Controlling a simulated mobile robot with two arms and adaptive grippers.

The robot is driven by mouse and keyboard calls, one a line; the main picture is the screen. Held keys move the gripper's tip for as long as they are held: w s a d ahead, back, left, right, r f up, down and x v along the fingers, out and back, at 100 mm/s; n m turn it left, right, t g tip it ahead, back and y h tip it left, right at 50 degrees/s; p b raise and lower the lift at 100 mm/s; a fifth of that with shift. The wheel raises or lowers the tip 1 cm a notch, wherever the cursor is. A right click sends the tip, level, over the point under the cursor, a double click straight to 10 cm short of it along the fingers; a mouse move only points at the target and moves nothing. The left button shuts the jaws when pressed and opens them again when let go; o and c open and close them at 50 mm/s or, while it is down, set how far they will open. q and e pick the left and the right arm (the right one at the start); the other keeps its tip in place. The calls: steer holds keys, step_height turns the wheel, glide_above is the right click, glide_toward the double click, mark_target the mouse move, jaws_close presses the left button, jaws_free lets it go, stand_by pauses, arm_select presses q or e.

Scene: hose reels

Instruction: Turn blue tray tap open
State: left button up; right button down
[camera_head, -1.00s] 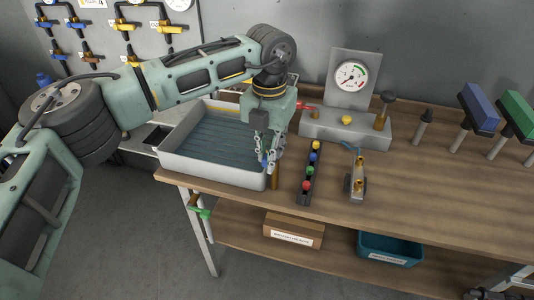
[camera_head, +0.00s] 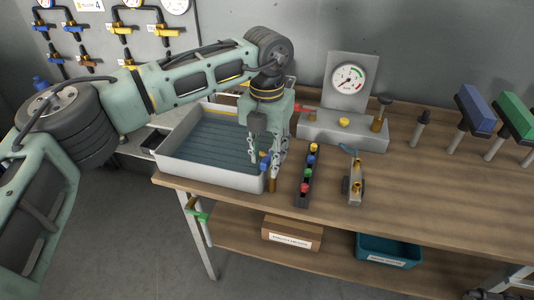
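The tray (camera_head: 172,168) is a light grey basin with a ribbed blue-grey floor, at the left end of the workbench. A small blue tap handle (camera_head: 264,160) shows at its right front corner, near a brass post (camera_head: 272,184). My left gripper (camera_head: 265,167) points down there, its fingers apart on either side of the blue handle. Whether a finger touches it cannot be told. The fingers partly hide the tap's body. My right gripper is not in view.
Right of the gripper are a strip of coloured knobs (camera_head: 308,178), a brass-fitted valve block (camera_head: 355,181) and a gauge stand (camera_head: 346,85). Blue (camera_head: 477,107) and green (camera_head: 514,115) blocks stand on posts at right. The bench's front right is clear.

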mark_target(267, 157)
arm_select(q)
step_height(267, 157, up, 12)
stand_by(0.4)
